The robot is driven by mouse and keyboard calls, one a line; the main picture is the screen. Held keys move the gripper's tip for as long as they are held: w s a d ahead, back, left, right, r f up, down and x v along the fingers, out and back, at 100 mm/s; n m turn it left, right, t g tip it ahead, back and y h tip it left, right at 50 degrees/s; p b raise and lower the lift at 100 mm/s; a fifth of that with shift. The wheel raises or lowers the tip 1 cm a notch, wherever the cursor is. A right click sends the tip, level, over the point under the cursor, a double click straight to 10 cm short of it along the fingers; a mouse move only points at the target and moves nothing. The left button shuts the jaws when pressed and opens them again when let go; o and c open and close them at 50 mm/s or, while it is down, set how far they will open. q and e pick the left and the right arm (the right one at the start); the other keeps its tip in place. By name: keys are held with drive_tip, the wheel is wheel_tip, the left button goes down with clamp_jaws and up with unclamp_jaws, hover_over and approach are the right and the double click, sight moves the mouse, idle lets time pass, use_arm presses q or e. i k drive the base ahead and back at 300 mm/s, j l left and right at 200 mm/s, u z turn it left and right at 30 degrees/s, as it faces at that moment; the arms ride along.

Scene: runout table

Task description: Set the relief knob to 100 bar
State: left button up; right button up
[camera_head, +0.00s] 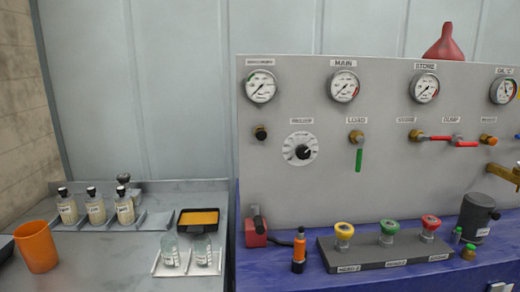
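The relief knob (303,152) is a black knob at the centre of a round white dial plate (288,149) on the grey panel. A small label above the dial is too small to read surely. The dial's figures are also too small to read, so I cannot tell its setting. Neither of my grippers is in view, and nothing touches the knob.
A green lever (359,160) hangs right of the dial. Bottles, beakers and an orange cup (37,247) occupy the left bench.

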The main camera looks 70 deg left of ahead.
sight(303, 152)
drive_tip(key=j+u, duration=0.2)
drive_tip(key=u, duration=0.2)
drive_tip(key=k+j+u, duration=0.1)
drive_tip(key=j+u, duration=0.35)
drive_tip(key=u, duration=0.3)
drive_tip(key=j+u, duration=0.25)
drive_tip(key=u, duration=0.15)
drive_tip(key=j, duration=0.2)
drive_tip(key=i, duration=0.05)
